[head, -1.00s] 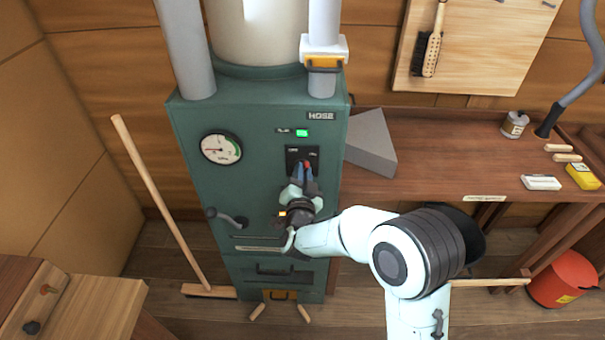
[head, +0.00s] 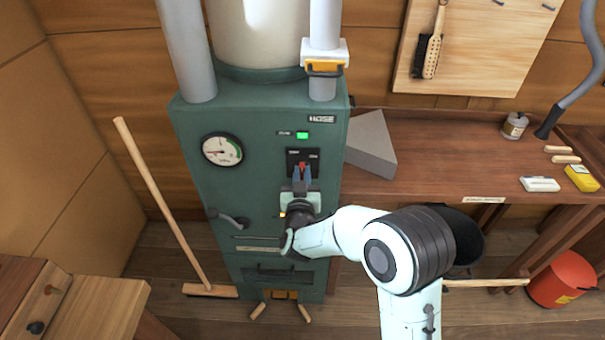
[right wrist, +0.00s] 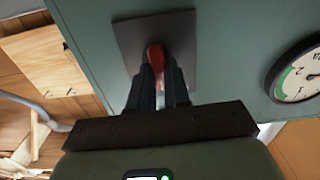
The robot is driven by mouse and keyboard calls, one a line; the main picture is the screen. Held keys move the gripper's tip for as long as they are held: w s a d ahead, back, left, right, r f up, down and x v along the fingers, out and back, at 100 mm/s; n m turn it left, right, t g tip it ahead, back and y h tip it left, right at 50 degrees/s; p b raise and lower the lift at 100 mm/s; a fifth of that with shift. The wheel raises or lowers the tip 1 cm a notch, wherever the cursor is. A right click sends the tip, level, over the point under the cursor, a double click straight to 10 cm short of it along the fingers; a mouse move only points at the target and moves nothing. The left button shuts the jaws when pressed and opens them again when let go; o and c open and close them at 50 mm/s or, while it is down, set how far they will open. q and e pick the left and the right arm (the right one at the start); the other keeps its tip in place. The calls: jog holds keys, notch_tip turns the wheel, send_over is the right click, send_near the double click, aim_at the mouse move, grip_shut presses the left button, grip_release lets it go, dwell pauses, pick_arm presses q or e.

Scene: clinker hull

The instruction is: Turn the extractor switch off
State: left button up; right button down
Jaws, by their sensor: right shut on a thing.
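The extractor is a tall green cabinet (head: 190,140). The switch is a dark plate (head: 292,155) on its upper right front with a red lever (head: 303,166). My right gripper (head: 302,176) is in front of the plate, fingers pointing at it. In the right wrist view the red lever (right wrist: 155,55) sits between the two dark fingertips (right wrist: 158,78), which are shut on it. The lower part of the lever is hidden by the fingers. A green lamp (head: 302,135) above the switch is lit. My left gripper is not in view.
A round gauge (head: 222,149) and a dark crank handle (head: 230,219) are on the cabinet front, left of my gripper. A broom (head: 165,205) leans at the left. A wooden bench (head: 440,165) with a grey wedge (head: 371,145) stands right of the cabinet.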

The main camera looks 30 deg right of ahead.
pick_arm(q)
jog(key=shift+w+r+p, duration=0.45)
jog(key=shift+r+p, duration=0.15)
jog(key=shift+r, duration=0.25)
pick_arm(e)
jog(key=shift+a+n, duration=0.1)
jog(key=shift+n, duration=2.1)
jog(key=shift+f, duration=0.1)
jog(key=c, duration=1.1)
grip_release()
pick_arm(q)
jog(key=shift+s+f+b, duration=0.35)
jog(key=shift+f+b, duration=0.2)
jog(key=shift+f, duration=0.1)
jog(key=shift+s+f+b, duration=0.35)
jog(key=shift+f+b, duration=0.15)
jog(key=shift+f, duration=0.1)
pick_arm(e)
jog(key=v, duration=1.3)
jog(key=shift+s, duration=0.2)
